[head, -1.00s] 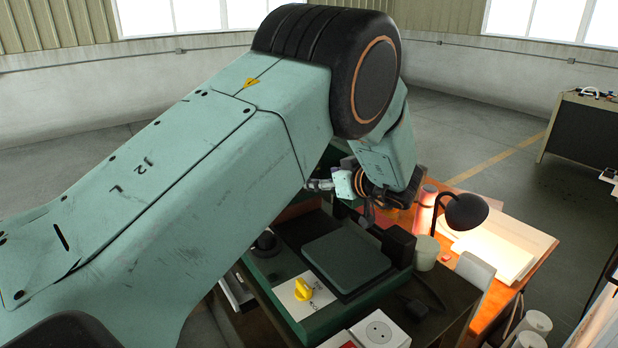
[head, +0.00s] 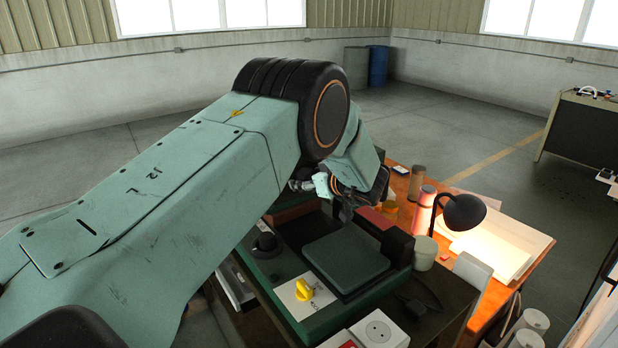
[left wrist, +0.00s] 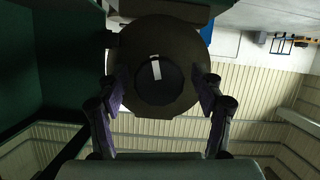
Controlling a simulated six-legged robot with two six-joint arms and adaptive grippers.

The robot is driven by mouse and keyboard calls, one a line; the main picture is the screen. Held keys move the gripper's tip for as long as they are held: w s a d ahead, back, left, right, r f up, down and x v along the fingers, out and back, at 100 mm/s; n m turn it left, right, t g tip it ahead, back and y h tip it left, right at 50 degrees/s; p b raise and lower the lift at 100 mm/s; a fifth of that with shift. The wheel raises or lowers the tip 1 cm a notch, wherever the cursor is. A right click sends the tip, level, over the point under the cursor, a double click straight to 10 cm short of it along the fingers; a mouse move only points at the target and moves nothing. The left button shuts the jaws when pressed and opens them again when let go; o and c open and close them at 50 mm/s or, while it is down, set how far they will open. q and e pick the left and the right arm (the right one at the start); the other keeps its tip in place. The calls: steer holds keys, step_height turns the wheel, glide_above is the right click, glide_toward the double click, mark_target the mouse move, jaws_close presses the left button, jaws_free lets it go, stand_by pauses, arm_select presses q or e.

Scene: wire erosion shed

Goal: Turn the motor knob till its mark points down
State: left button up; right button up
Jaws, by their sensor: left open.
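The motor knob (left wrist: 172,88) shows in the left wrist view as a dark round disc on a wider dark round body. A white mark (left wrist: 156,68) on it points toward the top of that picture, leaning slightly left. My left gripper (left wrist: 160,92) is open, with one finger on each side of the knob. The fingers overlap the edges of the round body in the picture; I cannot tell whether they touch it. In the head view my left gripper (head: 343,208) is above the back of the green-edged bench, and I cannot make out this knob there. My right gripper is out of view.
A black lamp (head: 464,212), a red cylinder (head: 426,207) and a cup (head: 425,253) stand to the right.

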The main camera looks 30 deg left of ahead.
arm_select(q)
steer(key=shift+w+a+f, duration=0.1)
steer(key=shift+w+f, duration=0.05)
steer(key=shift+w, duration=0.05)
steer(key=c, duration=1.1)
steer(key=shift+m+g+p, duration=0.35)
steer(key=shift+m+g, duration=0.05)
steer(key=shift+c, duration=0.3)
steer(key=shift+m+g+y, duration=0.3)
steer(key=shift+m, duration=0.3)
steer(key=o, duration=1.2)
steer(key=shift+s, duration=0.1)
steer(key=shift+c, duration=0.2)
